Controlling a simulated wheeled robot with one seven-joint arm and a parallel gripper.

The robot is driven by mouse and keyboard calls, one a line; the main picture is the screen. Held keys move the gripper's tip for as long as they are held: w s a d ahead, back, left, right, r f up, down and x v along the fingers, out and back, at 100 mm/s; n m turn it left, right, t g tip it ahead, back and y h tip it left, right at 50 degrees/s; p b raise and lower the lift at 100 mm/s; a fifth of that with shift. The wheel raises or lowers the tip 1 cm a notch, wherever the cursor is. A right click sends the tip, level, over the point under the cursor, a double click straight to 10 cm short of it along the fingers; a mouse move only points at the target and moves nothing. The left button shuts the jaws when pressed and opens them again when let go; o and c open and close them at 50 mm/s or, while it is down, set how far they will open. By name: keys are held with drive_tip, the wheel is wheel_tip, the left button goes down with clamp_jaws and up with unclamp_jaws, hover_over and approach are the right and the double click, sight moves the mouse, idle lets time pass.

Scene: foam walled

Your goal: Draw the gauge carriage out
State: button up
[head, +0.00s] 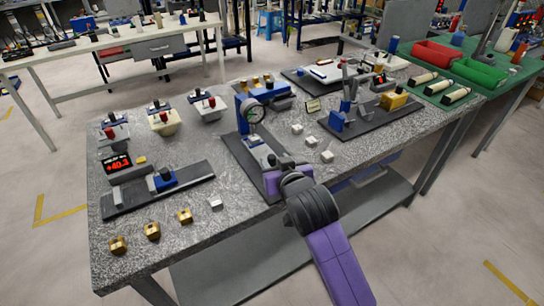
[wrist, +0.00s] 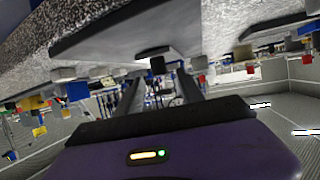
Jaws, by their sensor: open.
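A dial gauge (head: 255,115) stands on a blue-backed fixture on a dark base plate (head: 240,153) in the middle of the grey speckled bench. A pale block (head: 262,153) sits low in front of the dial, which I take for the gauge carriage. My gripper (wrist: 160,84) is open, its two dark fingers apart. A small black knob (wrist: 157,65) shows between the fingertips in the wrist view, near a pale part; I cannot tell whether the fingers touch it. In the head view my purple arm comes from the front and its wrist hides the near end of the base plate.
A left fixture with a red display (head: 117,163) and blue slider (head: 163,180) stands beside brass blocks (head: 152,231). Small pale blocks (head: 312,141) lie right of the gauge base. Another fixture with a yellow block (head: 394,101) stands farther right.

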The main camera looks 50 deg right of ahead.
sight(273, 157)
drive_tip(key=shift+x, duration=2.2)
drive_tip(key=shift+c, duration=0.3)
clamp_jaws()
